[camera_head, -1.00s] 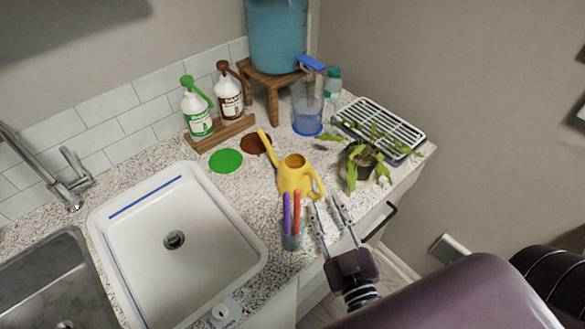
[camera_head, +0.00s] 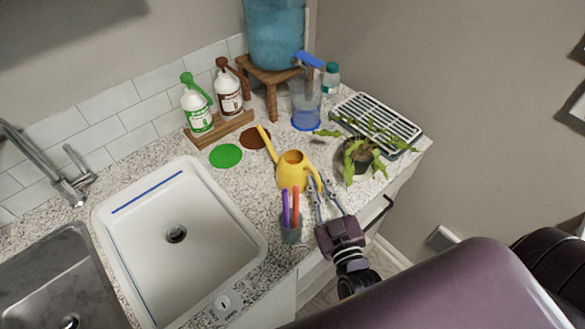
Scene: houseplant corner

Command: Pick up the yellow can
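The yellow can (camera_head: 292,173) is a small watering can standing upright on the speckled counter. Its long spout points up and to the left, and its handle is on the right side. My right gripper (camera_head: 321,184) is at the handle side of the can, with its two fingers apart. The fingertips overlap the handle in the picture; I cannot tell whether they touch it. My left gripper is not in view.
A cup of pens (camera_head: 291,233) stands just in front of the can, close to my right gripper. A potted plant (camera_head: 357,163) is to the right. A blue-based pitcher (camera_head: 305,112) and soap bottles (camera_head: 197,110) stand behind. A white sink (camera_head: 150,240) lies left.

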